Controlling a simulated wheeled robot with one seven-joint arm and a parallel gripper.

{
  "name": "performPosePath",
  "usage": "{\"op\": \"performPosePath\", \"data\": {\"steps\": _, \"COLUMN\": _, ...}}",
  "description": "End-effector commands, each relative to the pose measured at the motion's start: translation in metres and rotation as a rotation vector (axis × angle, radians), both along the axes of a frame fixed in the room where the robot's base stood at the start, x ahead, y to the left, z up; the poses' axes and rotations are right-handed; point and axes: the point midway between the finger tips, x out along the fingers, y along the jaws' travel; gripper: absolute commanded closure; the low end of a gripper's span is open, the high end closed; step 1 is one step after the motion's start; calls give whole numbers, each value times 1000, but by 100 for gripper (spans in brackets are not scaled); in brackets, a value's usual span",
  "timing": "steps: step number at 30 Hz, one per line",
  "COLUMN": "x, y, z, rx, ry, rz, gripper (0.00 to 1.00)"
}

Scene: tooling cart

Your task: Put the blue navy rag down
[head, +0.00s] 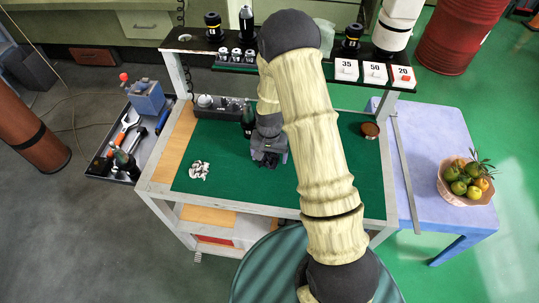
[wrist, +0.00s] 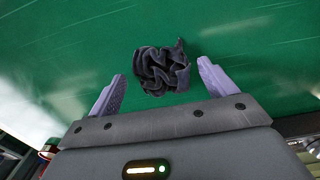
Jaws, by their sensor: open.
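The navy rag (wrist: 163,70) shows in the wrist view as a dark, crumpled bundle on the green mat (wrist: 60,50). It lies between and slightly beyond the tips of my gripper (wrist: 160,76), with green showing on both sides of it. My gripper is open, with its two fingers apart from the rag. In the head view my gripper (head: 268,160) is low over the middle of the cart's green top (head: 225,182). I cannot make out the rag there; my gripper and arm cover that spot.
A crumpled white-and-grey item (head: 199,170) lies left on the green top. A dark bottle (head: 248,122) stands close behind my gripper, beside a dark holder (head: 217,106). A round brown-lidded item (head: 370,130) sits at right. The upper shelf (head: 285,66) overhangs the back.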

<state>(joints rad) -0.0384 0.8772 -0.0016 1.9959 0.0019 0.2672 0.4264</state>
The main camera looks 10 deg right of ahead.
Motion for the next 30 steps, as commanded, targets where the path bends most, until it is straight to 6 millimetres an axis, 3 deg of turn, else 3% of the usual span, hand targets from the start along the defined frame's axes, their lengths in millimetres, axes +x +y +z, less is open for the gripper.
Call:
{"op": "performPosePath", "data": {"steps": 8, "x": 1, "y": 1, "z": 24, "rx": 0, "ry": -4, "rz": 0, "gripper": 16}}
{"op": "performPosePath", "data": {"steps": 24, "x": 1, "y": -1, "z": 109, "rx": 0, "ry": -4, "rz": -2, "gripper": 16}}
{"op": "performPosePath", "data": {"steps": 30, "x": 0, "y": -1, "z": 122, "rx": 0, "ry": -1, "rz": -1, "gripper": 16}}
